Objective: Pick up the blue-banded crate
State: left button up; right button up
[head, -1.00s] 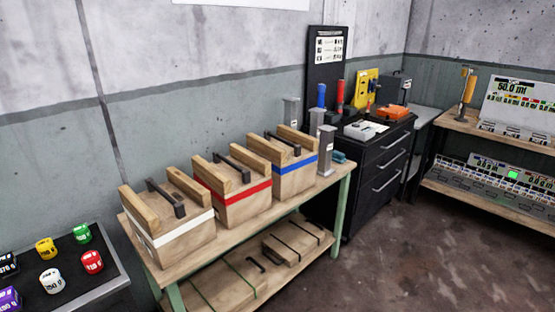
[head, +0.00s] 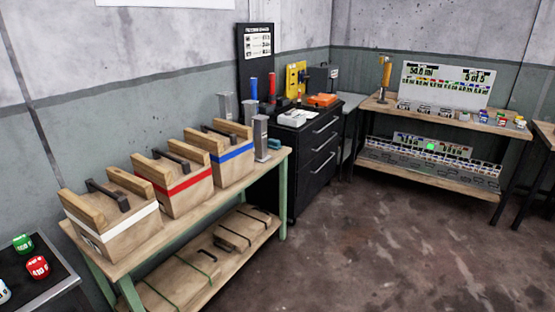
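The blue-banded crate (head: 232,164) is a wooden box with a dark handle between two wooden bars on top. It stands upright at the right end of a row of three crates on a green-legged wooden bench (head: 195,207). The red-banded crate (head: 184,192) stands just left of it, and the white-banded crate (head: 124,236) is at the near left end. Neither of my grippers shows in the head view.
Grey metal posts (head: 261,137) stand at the bench's right end. A black drawer cabinet (head: 313,165) stands beyond it. More wooden boxes lie on the bench's lower shelf. A dark table (head: 60,278) is at lower left. The floor (head: 385,235) to the right is clear.

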aim_at(230, 145)
jog(key=z, duration=0.65)
jog(key=i, duration=1.55)
jog(key=u, duration=1.25)
jog(key=i, duration=0.8)
jog(key=u, duration=1)
jog(key=i, duration=0.2)
jog(key=u, duration=0.15)
